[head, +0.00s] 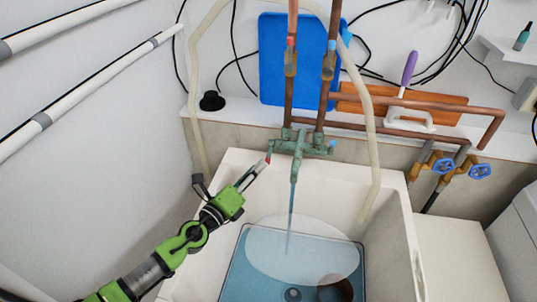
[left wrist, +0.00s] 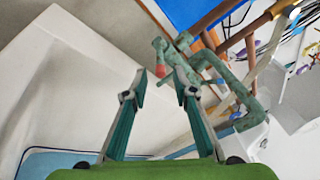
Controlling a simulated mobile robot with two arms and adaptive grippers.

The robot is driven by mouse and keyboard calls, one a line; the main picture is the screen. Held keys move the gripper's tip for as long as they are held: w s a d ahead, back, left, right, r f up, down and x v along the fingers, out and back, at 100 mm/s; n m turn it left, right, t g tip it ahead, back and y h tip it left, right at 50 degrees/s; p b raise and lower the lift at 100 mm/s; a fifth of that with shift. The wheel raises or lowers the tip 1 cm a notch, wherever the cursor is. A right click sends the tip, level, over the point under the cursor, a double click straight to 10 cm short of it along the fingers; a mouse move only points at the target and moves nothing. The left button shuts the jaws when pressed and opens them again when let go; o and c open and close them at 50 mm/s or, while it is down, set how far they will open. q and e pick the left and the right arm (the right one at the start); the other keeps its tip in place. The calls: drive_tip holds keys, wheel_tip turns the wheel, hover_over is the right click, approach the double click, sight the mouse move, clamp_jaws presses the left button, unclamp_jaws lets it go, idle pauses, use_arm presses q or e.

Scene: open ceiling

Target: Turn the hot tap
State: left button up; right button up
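The tap (head: 300,143) is a greenish metal mixer on two copper pipes above the white sink (head: 235,163). Its red-marked hot handle (head: 268,158) is on the left, and its blue-marked handle (head: 332,146) is on the right. A bluish stream (head: 290,215) runs from the spout. My left gripper (head: 258,170) reaches up from the lower left to the hot handle. In the left wrist view its fingers (left wrist: 155,74) are apart, with the red mark (left wrist: 160,71) between or just beyond the tips. I cannot tell whether they touch. My right gripper is not in view.
A pale hose (head: 372,130) hangs into the sink. Blue valve wheels (head: 480,171) are at the right. Air above the sink's front is free.

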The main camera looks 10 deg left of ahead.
sight(268, 156)
use_arm(q)
drive_tip(key=x, duration=0.7)
drive_tip(key=shift+f, duration=0.1)
clamp_jaws()
